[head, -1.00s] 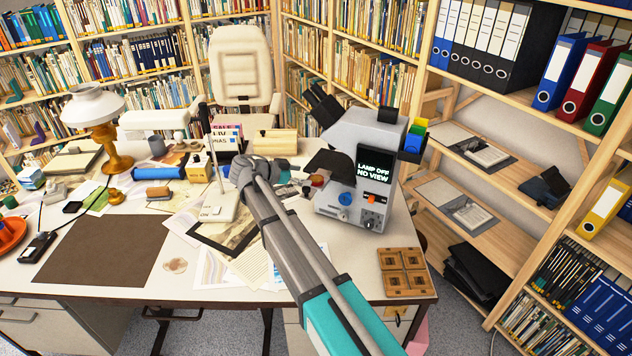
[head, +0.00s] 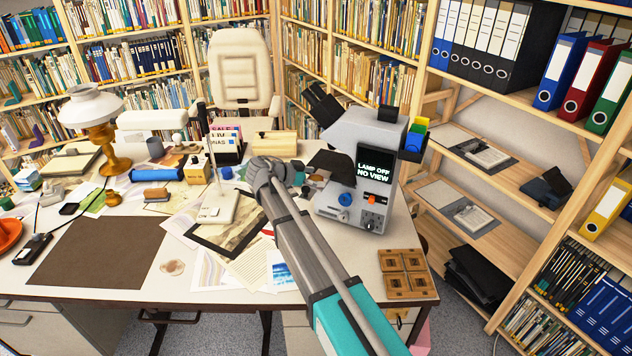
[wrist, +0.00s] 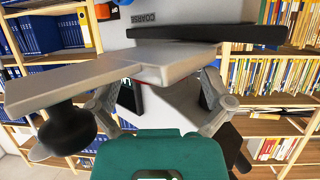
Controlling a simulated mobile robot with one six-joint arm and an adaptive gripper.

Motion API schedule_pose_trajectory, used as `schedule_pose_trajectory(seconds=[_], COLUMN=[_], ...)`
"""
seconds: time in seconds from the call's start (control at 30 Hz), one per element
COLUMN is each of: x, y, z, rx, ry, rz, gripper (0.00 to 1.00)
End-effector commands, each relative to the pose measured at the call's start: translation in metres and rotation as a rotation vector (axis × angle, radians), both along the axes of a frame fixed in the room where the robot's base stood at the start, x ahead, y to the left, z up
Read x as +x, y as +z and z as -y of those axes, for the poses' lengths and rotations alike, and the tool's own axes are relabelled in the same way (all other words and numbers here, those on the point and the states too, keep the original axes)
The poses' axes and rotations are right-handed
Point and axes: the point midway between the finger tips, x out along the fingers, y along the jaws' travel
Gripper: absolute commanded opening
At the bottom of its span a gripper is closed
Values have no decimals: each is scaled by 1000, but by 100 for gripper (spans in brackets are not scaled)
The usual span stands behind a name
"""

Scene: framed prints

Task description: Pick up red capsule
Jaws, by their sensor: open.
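I cannot make out the red capsule for certain in either view. In the wrist view, a thin red line shows along the lower edge of a grey slab (wrist: 70,85) of the microscope (wrist: 178,100); I cannot tell what it belongs to. In the head view, my gripper (head: 268,178) is over the desk, left of the microscope (head: 362,135); its fingertips are too small to make out there. In the wrist view, my gripper's two fingers (wrist: 158,92) are spread apart, near the slab, with nothing visibly held.
The microscope's screen (head: 374,167) reads "LAMP OFF NO VIEW". Papers, a white stand (head: 217,208) and a framed print lie left of my arm. A brown compartmented tray (head: 407,273) is at the desk's right front. The dark brown mat (head: 98,252) is bare.

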Motion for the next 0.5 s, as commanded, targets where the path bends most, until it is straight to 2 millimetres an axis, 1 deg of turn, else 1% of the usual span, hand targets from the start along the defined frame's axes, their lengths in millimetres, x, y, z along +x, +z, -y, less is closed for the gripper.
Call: schedule_pose_trajectory(seconds=[0.4,0.47,0.5], x=[0,0,0], y=[0,0,0], z=[-1,-1,-1], rx=[0,0,0], ry=[1,1,1], rz=[0,0,0], gripper=[100,89,81])
